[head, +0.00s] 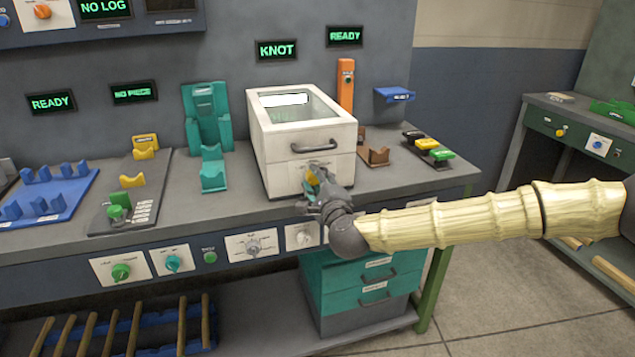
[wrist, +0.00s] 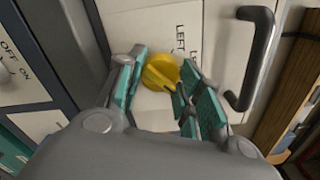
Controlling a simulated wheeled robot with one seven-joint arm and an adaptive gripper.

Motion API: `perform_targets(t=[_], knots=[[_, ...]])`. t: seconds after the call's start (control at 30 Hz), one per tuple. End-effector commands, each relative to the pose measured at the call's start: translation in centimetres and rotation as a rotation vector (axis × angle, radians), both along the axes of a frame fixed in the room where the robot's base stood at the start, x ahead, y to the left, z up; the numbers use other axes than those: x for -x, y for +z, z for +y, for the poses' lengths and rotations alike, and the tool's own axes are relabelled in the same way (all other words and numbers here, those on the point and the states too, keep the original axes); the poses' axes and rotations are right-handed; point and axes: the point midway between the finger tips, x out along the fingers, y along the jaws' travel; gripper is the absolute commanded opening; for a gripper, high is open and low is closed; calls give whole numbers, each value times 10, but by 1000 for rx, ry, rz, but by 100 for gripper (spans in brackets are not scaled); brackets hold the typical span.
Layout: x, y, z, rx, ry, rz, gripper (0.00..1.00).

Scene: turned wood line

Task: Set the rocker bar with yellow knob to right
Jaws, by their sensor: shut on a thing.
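The yellow knob (wrist: 160,71) is on the white front panel of a cabinet, seen in the wrist view. In the head view, my gripper (head: 318,183) is at the lower front of the white cabinet (head: 277,160), and only a bit of yellow shows there. The knob's exact setting cannot be read.
A dark handle (wrist: 257,55) stands out right of my gripper; it also shows on the cabinet in the head view (head: 311,146). A brown cradle (head: 375,154) and coloured blocks (head: 427,144) sit to the right. A teal stand (head: 213,172) is to the left. The display above reads KNOT (head: 277,50).

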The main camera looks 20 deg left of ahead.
Motion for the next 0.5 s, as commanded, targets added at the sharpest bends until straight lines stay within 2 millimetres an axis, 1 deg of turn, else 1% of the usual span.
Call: perform_targets(t=[0.1,0.13,0.23,0.27,0.5], knots=[[-2,0,-2,0,-4,0,12],[-2,-1,-2,0,-4,0,38],[-2,0,-2,0,-4,1,56],[-1,0,-1,0,-3,0,58],[0,0,0,1,0,-1,58]])
